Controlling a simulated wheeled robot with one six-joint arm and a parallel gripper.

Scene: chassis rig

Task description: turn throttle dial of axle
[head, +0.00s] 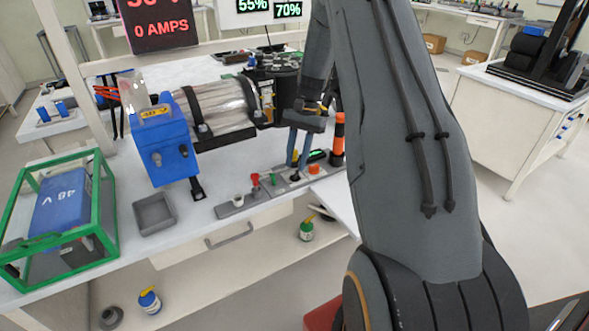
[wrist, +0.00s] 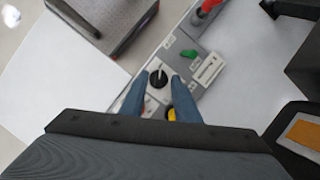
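The throttle dial is a small black knob with a white pointer line (wrist: 158,79) on a grey control panel (wrist: 180,55). In the head view the dial (head: 295,178) sits near the front edge of the bench, below my fingers. My gripper (wrist: 159,76) points down over the panel, with one blue fingertip on each side of the dial. The fingers stand apart, and I cannot tell whether they touch the knob. My gripper also shows in the head view (head: 297,164). The axle assembly, with a silver cylinder (head: 220,105), lies on the bench behind.
An orange-black post (head: 338,138) stands close right of my gripper. A grey tray (head: 154,213) and a green-framed battery box (head: 62,205) are left. A screen reads 0 AMPS (head: 160,30).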

